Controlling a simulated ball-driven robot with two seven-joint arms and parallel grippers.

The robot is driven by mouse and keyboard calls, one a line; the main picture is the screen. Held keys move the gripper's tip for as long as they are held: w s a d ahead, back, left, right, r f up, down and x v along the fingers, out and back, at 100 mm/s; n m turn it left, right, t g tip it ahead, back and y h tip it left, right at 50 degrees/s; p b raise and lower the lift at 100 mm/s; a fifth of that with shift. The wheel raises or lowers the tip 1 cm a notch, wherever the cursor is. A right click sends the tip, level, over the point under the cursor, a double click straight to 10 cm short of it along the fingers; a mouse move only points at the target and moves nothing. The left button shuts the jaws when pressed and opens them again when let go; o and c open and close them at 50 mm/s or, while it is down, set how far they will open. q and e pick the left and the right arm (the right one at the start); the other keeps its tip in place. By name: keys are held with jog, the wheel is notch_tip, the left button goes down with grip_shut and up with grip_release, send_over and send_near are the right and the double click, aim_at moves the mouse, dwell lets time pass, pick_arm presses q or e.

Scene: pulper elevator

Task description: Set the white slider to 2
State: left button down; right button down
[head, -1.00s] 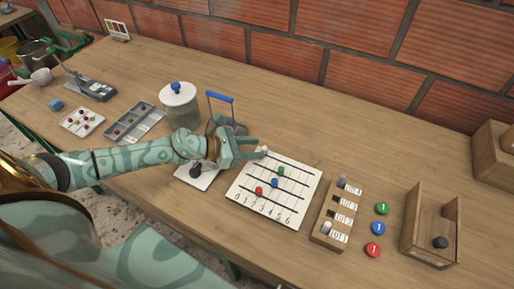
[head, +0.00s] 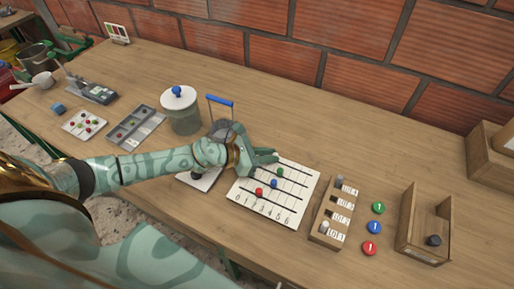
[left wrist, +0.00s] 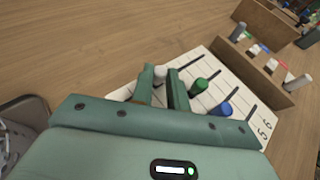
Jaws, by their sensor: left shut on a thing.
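The white slider board (head: 304,192) lies on the table with dark slots and numbers 0 to 6 along its front edge. Its red knob (head: 259,192), blue knob (head: 274,184) and green knob (head: 279,172) stand on separate slots. My left gripper (head: 272,156) is over the board's far edge. In the left wrist view the white slider knob (left wrist: 160,73) is between its fingertips, and the gripper is shut on it. The green knob (left wrist: 198,86) and blue knob (left wrist: 222,109) are beside the fingers. The head view hides the white knob behind the gripper. My right gripper is not in view.
A wooden peg block (head: 331,215) stands right of the board, with green, blue and red discs beyond it. A wooden holder (head: 405,219) is farther right. A lidded jar (head: 182,115) and a blue-handled item (head: 221,101) stand behind my left arm.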

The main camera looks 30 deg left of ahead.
pick_arm(q)
jog(key=shift+d, duration=0.6)
jog(key=c, duration=1.3)
grip_release()
jog(key=shift+c, duration=0.2)
jog(key=v, duration=1.6)
jog(key=shift+s+a, duration=0.1)
jog(key=shift+a, duration=0.05)
